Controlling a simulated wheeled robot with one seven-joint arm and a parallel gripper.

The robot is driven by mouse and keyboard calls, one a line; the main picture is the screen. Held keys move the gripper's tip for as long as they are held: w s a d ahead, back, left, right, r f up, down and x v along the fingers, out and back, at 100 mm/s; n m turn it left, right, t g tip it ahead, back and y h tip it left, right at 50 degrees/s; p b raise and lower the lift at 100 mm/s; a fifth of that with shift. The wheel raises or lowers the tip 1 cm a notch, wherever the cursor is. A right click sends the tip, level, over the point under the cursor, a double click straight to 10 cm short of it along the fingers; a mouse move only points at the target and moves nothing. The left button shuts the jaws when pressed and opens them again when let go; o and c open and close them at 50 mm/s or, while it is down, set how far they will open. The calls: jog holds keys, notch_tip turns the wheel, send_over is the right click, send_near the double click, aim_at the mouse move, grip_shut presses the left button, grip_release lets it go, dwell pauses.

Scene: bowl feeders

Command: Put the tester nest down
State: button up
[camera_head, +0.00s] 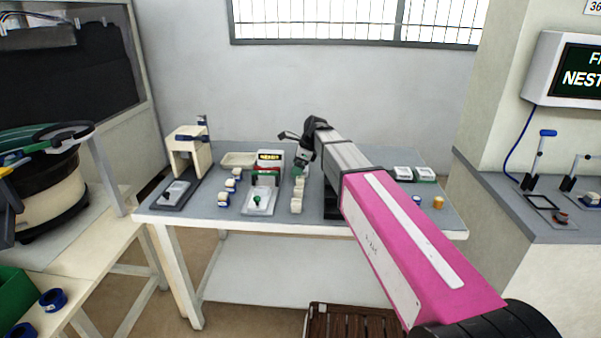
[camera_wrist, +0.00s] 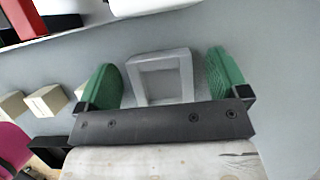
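In the wrist view a light grey square frame with a recessed middle, which looks like the tester nest (camera_wrist: 160,78), lies between the two green fingers of my gripper (camera_wrist: 164,76). A gap shows between the nest and the right finger; the left finger is very close to its edge. The fingers are apart, and no firm grip shows. Whether the nest rests on the grey surface cannot be told. In the head view my gripper (camera_head: 302,157) is low over the back middle of the grey table (camera_head: 390,205); the nest cannot be made out there.
A white press (camera_head: 188,160) stands at the table's left. A green-knobbed fixture (camera_head: 262,198), a labelled box (camera_head: 269,158) and a row of cream blocks (camera_head: 297,192) are left of my arm. White-green boxes (camera_head: 424,174) lie at right. A wall screen (camera_head: 575,75) reads "NEST".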

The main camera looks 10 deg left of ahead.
jog(key=c, duration=1)
jog(key=shift+r, duration=0.1)
jog(key=shift+c, duration=0.2)
